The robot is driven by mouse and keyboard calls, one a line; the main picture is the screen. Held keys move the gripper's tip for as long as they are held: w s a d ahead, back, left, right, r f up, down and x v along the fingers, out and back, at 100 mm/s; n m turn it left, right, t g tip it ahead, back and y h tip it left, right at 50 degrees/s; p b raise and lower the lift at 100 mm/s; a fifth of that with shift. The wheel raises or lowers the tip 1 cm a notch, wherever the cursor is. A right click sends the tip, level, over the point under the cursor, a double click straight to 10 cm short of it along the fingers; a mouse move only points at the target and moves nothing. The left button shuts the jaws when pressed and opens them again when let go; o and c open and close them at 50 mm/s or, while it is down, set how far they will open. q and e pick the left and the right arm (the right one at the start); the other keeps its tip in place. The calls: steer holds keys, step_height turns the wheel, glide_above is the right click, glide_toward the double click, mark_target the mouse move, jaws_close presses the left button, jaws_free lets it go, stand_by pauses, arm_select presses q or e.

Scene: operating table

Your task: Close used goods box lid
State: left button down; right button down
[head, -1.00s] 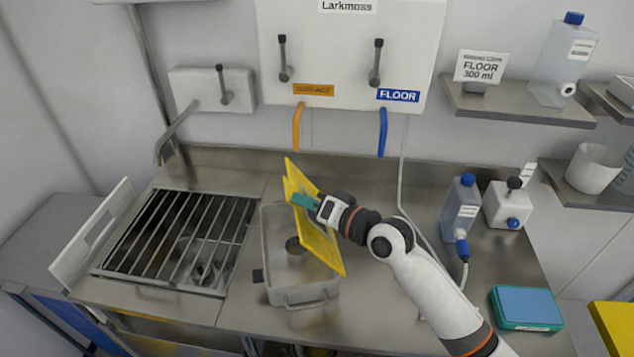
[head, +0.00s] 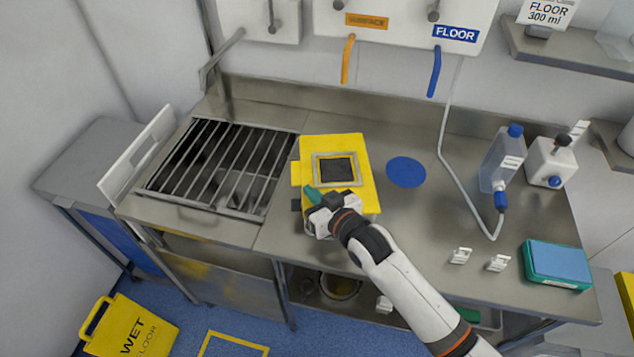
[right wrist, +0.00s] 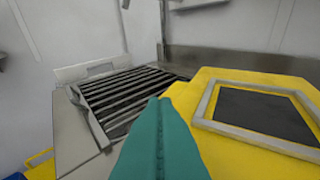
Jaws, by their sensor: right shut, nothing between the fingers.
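The used goods box is seen from above with its yellow lid (head: 362,147) lying flat across its top. A grey-framed dark panel (head: 337,169) is set in the lid. The box body below is mostly hidden by the lid and my arm. My right gripper (head: 313,195) is at the lid's front left corner, its teal fingers shut with nothing between them. In the right wrist view the teal fingers (right wrist: 160,135) lie together beside the yellow lid (right wrist: 215,80); I cannot tell if they touch it. My left gripper is not in view.
A sink with a bar grate (head: 220,165) is left of the box. A blue disc (head: 406,172) lies on the counter to the right. Bottles (head: 500,160) and a teal-edged box (head: 556,263) stand farther right. A yellow wet floor sign (head: 130,330) is on the floor.

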steer(key=shift+s+a+f+n, duration=0.1)
steer(key=shift+f+n, duration=0.3)
steer(key=shift+f, duration=0.55)
steer(key=shift+s+f, duration=0.1)
steer(key=shift+f, duration=0.05)
